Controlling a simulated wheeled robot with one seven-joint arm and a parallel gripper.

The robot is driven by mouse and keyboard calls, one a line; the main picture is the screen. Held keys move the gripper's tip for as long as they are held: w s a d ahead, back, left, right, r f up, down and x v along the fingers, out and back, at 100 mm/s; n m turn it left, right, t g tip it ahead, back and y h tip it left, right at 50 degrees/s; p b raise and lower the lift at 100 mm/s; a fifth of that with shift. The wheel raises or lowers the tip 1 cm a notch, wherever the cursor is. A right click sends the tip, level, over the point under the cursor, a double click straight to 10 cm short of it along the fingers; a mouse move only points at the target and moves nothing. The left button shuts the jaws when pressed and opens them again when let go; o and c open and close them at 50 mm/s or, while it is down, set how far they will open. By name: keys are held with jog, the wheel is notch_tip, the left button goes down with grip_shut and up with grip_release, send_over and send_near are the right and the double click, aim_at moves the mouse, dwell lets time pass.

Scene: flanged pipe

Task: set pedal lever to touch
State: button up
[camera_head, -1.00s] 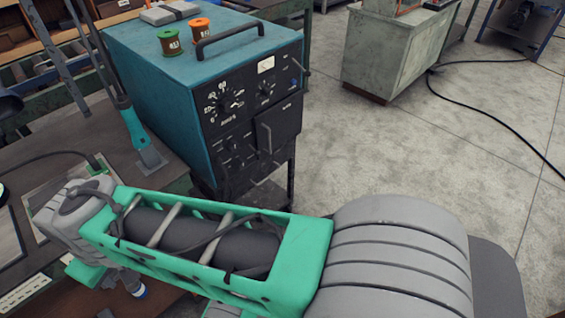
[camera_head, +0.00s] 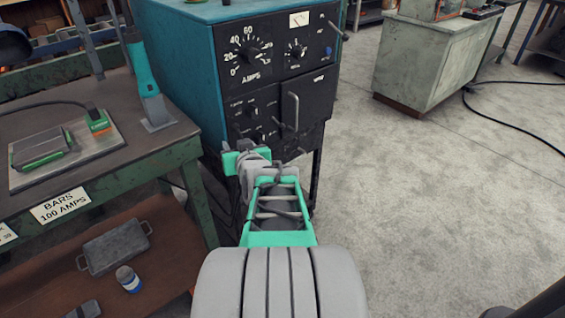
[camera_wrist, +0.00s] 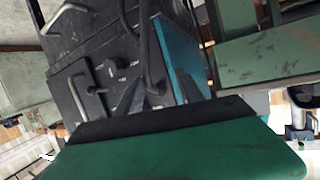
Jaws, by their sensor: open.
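The pedal lever's label cannot be read in any view. The black front panel (camera_head: 275,80) of a teal welding machine (camera_head: 180,60) carries several small levers and knobs, among them a lever (camera_head: 284,127) beside the upright handle and another lever (camera_head: 340,30) at the upper right. My gripper (camera_head: 245,158) is in front of the panel's lower part in the head view, open, its fingertips largely hidden by my wrist. In the wrist view, the panel (camera_wrist: 100,75) looks tilted, beyond the green and black edge of my gripper (camera_wrist: 180,130). Contact with any lever cannot be seen.
A workbench (camera_head: 180,130) with a label "BARS 100 AMPS" stands close on the left, holding a tray (camera_head: 100,150) and an upright teal tool (camera_head: 145,85). A grey cabinet (camera_head: 415,65) stands behind on the right. The concrete floor (camera_head: 430,210) between is clear, with a black cable (camera_head: 510,125) beyond.

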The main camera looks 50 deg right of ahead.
aim_at(282, 128)
jog(key=s+d+f+m+h+b, duration=0.3)
jog(key=s+d+m+h+b, duration=0.15)
jog(key=s+d, duration=0.45)
jog(key=shift+n+h, duration=0.45)
jog(key=shift+h, duration=0.1)
jog(key=x, duration=0.6)
jog(key=r+x, duration=0.1)
jog(key=x, duration=0.2)
jog(key=shift+d, duration=0.1)
jog(key=shift+c, duration=0.6)
grip_shut()
jog(key=shift+f, duration=0.1)
